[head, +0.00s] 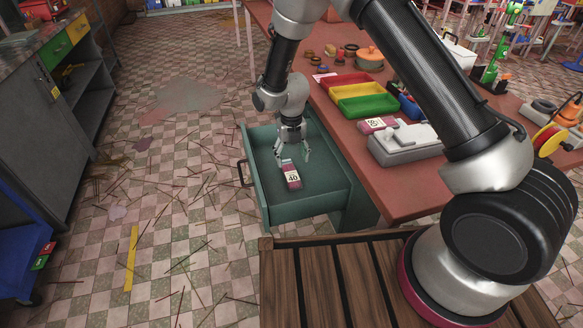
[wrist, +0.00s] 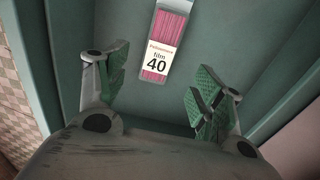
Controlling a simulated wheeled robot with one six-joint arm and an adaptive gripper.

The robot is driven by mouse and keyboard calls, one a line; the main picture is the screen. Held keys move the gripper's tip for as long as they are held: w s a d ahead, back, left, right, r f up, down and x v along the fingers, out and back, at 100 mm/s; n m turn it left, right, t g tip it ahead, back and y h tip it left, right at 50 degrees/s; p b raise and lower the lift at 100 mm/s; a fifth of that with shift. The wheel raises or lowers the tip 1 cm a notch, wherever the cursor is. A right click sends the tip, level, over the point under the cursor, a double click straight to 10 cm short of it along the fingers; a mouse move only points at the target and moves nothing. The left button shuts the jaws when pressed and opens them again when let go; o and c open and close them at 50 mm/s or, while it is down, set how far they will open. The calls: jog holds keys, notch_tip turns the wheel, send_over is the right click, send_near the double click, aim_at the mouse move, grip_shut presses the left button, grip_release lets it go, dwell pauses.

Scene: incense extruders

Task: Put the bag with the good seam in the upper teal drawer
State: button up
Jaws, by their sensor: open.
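The upper teal drawer (head: 325,196) is pulled open from under the red-brown table. A bag of pink sticks labelled 40 (head: 292,176) lies inside it; the bag also shows in the wrist view (wrist: 166,40), flat on the drawer floor. My gripper (head: 293,156) is over the drawer, just beyond the bag. In the wrist view my gripper's green fingertips (wrist: 160,90) are spread apart with nothing between them, and the bag lies ahead of them. A second pink bag with a number label (head: 376,125) lies on the table by a grey machine. Neither bag's seam can be judged.
The grey machine (head: 405,146) stands near the table's edge. Red, yellow and green trays (head: 366,105) and an orange pot (head: 369,58) are behind it. Thin sticks litter the checkered floor.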

jog(key=s+d+r+m+t, duration=0.15)
jog(key=d+r+m, duration=0.35)
jog(key=r, duration=0.5)
jog(key=s+d+r+m, duration=0.2)
jog(key=d+r+m, duration=0.4)
jog(key=r, duration=0.3)
jog(key=s+d+r+m, duration=0.2)
jog(key=d+r+m, duration=0.3)
jog(key=r, duration=0.5)
jog(key=s+d+r+m+t, duration=0.1)
jog(key=s+d+r+m, duration=0.2)
jog(key=s+m, duration=0.4)
jog(key=s+d+r+m, duration=0.3)
jog(key=s+d+m, duration=0.3)
jog(key=s+m, duration=0.2)
jog(key=s+d+r+m+t, duration=0.1)
jog(key=s+d+r+m, duration=0.3)
jog(key=s+m, duration=0.3)
jog(key=shift+s+d+t, duration=0.35)
jog(key=shift+s+d, duration=0.25)
jog(key=shift+s, duration=0.45)
